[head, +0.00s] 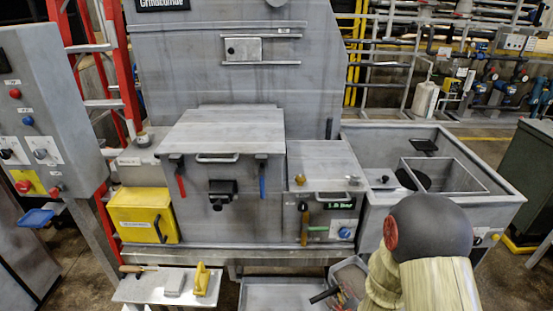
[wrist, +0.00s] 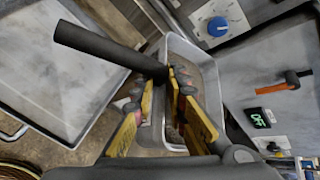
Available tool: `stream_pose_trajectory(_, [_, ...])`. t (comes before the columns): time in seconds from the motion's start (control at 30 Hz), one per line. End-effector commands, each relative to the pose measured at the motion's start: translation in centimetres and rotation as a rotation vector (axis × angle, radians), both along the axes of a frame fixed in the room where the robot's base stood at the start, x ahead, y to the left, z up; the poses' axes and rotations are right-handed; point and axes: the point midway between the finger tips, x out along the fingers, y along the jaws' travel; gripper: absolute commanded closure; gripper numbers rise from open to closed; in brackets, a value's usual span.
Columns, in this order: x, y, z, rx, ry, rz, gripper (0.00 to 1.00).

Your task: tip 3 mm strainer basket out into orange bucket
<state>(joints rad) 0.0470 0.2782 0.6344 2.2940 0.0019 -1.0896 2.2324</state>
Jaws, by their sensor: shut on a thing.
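My gripper (wrist: 162,84) has yellow fingers and is shut on a black bar-shaped handle (wrist: 105,45) in the wrist view. The handle reaches up and left from the fingertips. In the head view the black handle (head: 324,296) shows at the bottom, left of my arm, which hides most of the gripper. A grey tray-like container (wrist: 207,72) lies behind the fingers, and it also shows in the head view (head: 341,268). I cannot tell whether the handle belongs to the container, or whether either is the strainer basket. I see no orange bucket.
A large grey compactor (head: 232,215) fills the middle. A grey sink (head: 505,197) with an open box (head: 476,180) stands right. A small shelf (head: 139,288) holds hand tools at lower left. A flat grey tray (head: 285,294) lies low in front.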

Motion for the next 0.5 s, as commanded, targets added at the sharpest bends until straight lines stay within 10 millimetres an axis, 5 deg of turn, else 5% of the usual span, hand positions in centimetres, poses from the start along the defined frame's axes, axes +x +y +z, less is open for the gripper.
stream_pose_trajectory(0.17, [0.5, 2.2, 0.8, 0.0, -0.001, 0.044, 1.0])
stream_pose_trajectory(0.5, [0.5, 2.5, 0.8, -0.002, -0.002, 0.05, 1.0])
